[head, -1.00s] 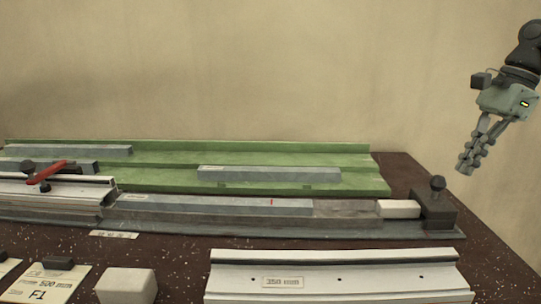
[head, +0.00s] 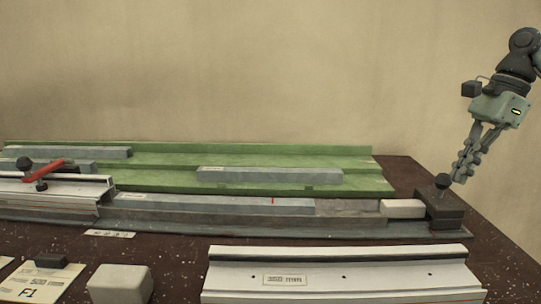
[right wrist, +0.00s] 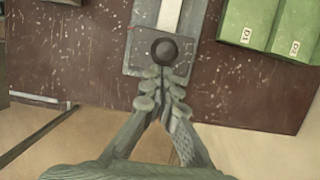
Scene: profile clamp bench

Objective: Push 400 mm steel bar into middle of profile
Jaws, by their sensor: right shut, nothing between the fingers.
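A long grey steel bar with a red mark (head: 225,205) lies in a guide channel (head: 350,207). Its left end meets the open right end of the silver profile (head: 60,191); whether it is inside cannot be told. A white block (head: 403,208) sits in the channel, right of the bar with a gap between them. It touches a dark slide block (head: 440,213) with a round black knob (head: 441,182). My right gripper (head: 460,178) is shut and empty, just right of the knob. In the right wrist view its fingertips (right wrist: 162,78) are close to the knob (right wrist: 164,51). My left gripper is out of view.
A green rack (head: 270,160) behind holds other grey bars (head: 270,175). A red clamp lever (head: 44,172) sits over the profile. In front are another profile (head: 340,275), a white block (head: 120,284) and a label card (head: 40,283). The table's right edge is near my gripper.

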